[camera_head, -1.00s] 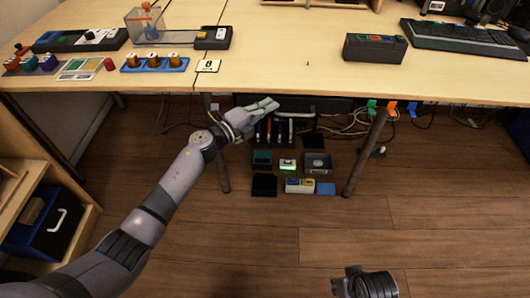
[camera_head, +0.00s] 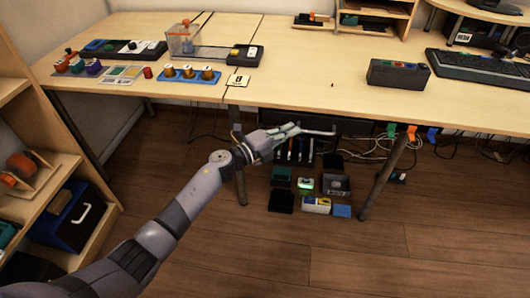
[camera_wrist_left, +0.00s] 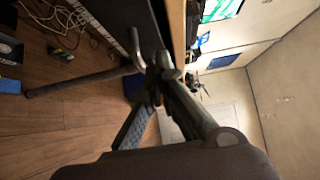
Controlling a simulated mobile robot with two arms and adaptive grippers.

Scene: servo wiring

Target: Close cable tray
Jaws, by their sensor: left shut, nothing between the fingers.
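The cable tray (camera_head: 350,118) is a dark panel under the front edge of the desk, partly hidden by the desktop. Its pale bar handle (camera_head: 322,133) sticks out below the edge. My left gripper (camera_head: 298,128) reaches in from the left and its shut fingers are at the left part of the handle. The left wrist view shows the fingertips (camera_wrist_left: 160,66) close beside the bent handle (camera_wrist_left: 136,50), with nothing between them. I cannot tell whether they touch it. My right gripper is out of view.
The wooden desk (camera_head: 300,82) spans above, with a metal leg (camera_head: 385,178) to the right. Several small boxes and trays, including a blue one (camera_head: 342,211), sit below the handle. Cables hang at right. A shelf (camera_head: 75,165) stands at left; the front floor is clear.

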